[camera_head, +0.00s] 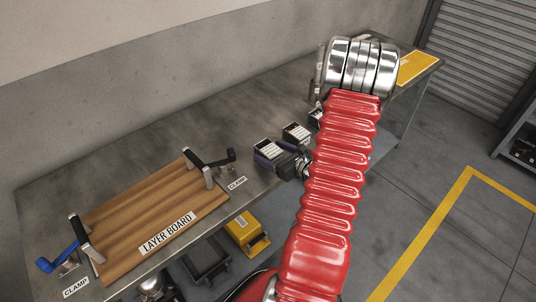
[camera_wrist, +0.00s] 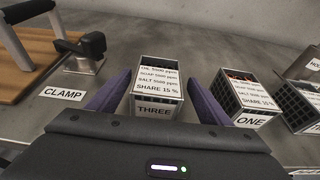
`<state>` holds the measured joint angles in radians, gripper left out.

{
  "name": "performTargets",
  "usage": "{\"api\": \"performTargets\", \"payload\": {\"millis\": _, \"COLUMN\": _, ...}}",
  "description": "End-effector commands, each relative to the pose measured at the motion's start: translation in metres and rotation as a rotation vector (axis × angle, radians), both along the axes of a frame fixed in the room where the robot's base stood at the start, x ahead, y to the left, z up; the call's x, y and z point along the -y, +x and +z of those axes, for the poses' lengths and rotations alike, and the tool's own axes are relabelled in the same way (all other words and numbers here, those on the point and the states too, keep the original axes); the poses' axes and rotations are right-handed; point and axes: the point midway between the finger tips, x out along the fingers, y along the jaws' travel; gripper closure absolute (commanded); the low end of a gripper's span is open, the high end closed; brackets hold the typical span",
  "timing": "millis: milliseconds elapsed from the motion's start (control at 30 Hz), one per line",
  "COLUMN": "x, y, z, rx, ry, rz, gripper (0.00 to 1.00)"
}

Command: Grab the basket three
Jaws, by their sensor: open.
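Basket three is a small dark mesh basket with a white list card on top and a THREE label on its front. It stands on the grey bench in the wrist view (camera_wrist: 157,78) and beside my gripper in the head view (camera_head: 267,146). My gripper (camera_wrist: 158,88) is open, with one purple finger on each side of the basket. The basket sits between the fingers, with small gaps seeming to show on both sides. The fingers also show in the head view (camera_head: 273,152). The basket's lower part is hidden behind the gripper body.
Basket one (camera_wrist: 243,92) stands just right of my right finger, with another basket (camera_wrist: 297,105) beyond it. A black clamp (camera_wrist: 86,50) and the wooden layer board (camera_head: 150,205) lie to the left. The wall stands behind.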

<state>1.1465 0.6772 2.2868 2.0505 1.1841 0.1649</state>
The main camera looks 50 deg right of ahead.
Motion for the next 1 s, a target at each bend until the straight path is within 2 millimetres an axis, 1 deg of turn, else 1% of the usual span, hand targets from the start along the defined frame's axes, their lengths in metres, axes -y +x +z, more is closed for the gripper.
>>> {"api": "performTargets", "payload": {"millis": 167, "x": 0.000, "y": 0.001, "z": 0.000, "rx": 0.000, "ry": 0.000, "rz": 0.000, "gripper": 0.27}}
{"api": "performTargets", "payload": {"millis": 267, "x": 0.000, "y": 0.006, "z": -0.001, "rx": 0.000, "ry": 0.000, "rz": 0.001, "gripper": 0.27}}
{"api": "performTargets", "payload": {"millis": 500, "x": -0.001, "y": 0.034, "z": -0.008, "rx": 0.000, "ry": 0.000, "rz": 0.002, "gripper": 0.27}}
{"api": "performTargets", "payload": {"millis": 633, "x": 0.001, "y": 0.047, "z": -0.012, "rx": -0.001, "ry": -0.001, "rz": 0.001, "gripper": 0.27}}
{"api": "performTargets", "payload": {"millis": 733, "x": 0.002, "y": 0.050, "z": -0.013, "rx": 0.000, "ry": 0.000, "rz": -0.001, "gripper": 0.27}}
{"api": "performTargets", "payload": {"millis": 1000, "x": 0.002, "y": 0.050, "z": -0.013, "rx": 0.000, "ry": 0.000, "rz": -0.001, "gripper": 0.27}}
